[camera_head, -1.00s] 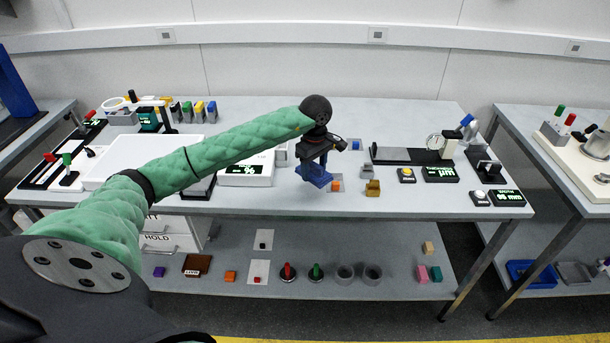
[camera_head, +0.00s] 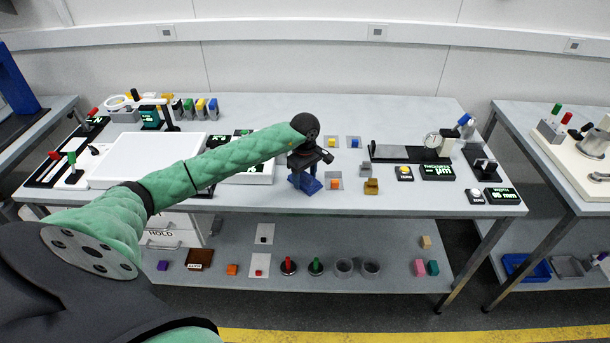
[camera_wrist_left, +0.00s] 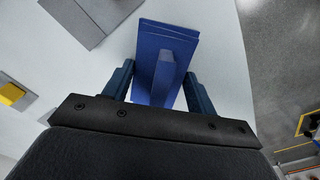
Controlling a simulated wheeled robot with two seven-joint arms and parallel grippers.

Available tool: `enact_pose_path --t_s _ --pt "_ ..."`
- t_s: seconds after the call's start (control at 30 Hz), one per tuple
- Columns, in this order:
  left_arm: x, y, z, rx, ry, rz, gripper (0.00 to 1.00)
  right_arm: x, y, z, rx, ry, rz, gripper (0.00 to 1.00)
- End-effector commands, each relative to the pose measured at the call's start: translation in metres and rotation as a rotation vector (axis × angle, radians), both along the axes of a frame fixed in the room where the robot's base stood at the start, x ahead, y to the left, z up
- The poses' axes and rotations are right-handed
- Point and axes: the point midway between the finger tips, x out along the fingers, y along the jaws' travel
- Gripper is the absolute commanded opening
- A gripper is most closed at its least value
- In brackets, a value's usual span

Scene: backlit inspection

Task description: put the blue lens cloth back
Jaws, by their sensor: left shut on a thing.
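The blue lens cloth (camera_wrist_left: 158,48) is a folded blue stack with an upright tab, below my left gripper in the left wrist view. My left gripper (camera_wrist_left: 158,88) has a finger on either side of it and is shut on it. In the head view the gripper (camera_head: 304,170) is over the front middle of the bench, with the blue cloth (camera_head: 306,186) under it, at or close to the bench top. I cannot tell whether the cloth touches the bench. My right gripper is not in view.
An orange block (camera_head: 335,184) on a grey pad and a brass block (camera_head: 371,187) stand close right of the gripper. Yellow (camera_head: 331,143) and blue (camera_head: 354,142) blocks stand behind. A white box (camera_head: 246,175) is close left. The bench's front edge is near.

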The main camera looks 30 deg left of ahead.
Motion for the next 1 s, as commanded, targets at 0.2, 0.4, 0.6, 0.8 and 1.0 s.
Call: enact_pose_path --t_s 0.2,0.4,0.6,0.8,1.0 --pt "0.0 -0.0001 -0.001 0.0 0.0 0.0 0.32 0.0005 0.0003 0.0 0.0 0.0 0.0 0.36" --pt "-0.0002 -0.0003 -0.0028 0.0 0.0 0.0 0.32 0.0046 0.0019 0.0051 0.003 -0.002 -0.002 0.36" --pt "-0.0002 -0.0004 -0.0025 -0.001 0.0 0.0 0.79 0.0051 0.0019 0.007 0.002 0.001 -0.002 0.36" --pt "-0.0001 -0.0004 -0.0025 -0.001 0.0 0.0 0.79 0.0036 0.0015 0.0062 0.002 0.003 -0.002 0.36" --pt "-0.0001 -0.0004 -0.0004 -0.001 0.0 0.0 0.79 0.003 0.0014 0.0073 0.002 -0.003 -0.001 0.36"
